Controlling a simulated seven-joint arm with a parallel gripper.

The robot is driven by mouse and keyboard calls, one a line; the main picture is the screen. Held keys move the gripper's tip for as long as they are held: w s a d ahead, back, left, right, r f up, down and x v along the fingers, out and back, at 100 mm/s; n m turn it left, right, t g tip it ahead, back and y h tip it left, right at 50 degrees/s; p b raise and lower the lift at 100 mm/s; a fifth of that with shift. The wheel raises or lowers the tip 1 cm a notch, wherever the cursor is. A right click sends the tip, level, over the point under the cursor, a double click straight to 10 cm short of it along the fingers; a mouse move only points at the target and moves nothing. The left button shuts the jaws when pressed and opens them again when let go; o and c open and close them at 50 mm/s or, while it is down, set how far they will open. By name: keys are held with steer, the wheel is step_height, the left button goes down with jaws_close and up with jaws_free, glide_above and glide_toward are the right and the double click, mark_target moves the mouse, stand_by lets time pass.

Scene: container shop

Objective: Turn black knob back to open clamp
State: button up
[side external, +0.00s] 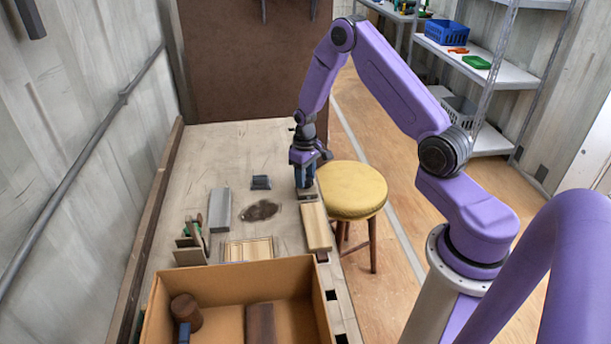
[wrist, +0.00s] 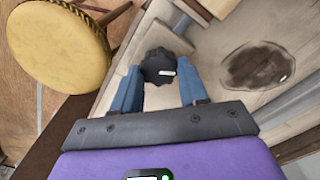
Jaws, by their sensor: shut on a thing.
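The black knob (wrist: 158,68) has a lobed edge and a small white mark on top. It sits between the two blue fingers of my gripper (wrist: 160,80) in the wrist view, and they are shut on it. In the side external view my gripper (side external: 304,180) points straight down at the right edge of the bench, and the knob is hidden there by the fingers. A pale wooden board (side external: 316,228) lies just in front of the gripper. The clamp's body and jaws are mostly hidden, so I cannot tell how far it is open.
A dark stain (side external: 261,210) marks the workbench (side external: 235,150). A grey block (side external: 220,210), a small dark block (side external: 261,182) and a slatted wooden piece (side external: 248,249) lie left of my gripper. A cardboard box (side external: 235,281) stands in front; a yellow stool (side external: 352,190) stands right.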

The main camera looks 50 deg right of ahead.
steer(key=n, duration=0.5)
steer(key=shift+a+n, duration=0.1)
steer(key=shift+n, duration=0.2)
steer(key=n, duration=0.5)
steer(key=shift+a, duration=0.1)
steer(key=shift+n, duration=0.3)
steer(key=o, duration=1.1)
steer(key=shift+c, duration=0.2)
step_height(320, 180, up, 18)
steer(key=shift+f, duration=0.25)
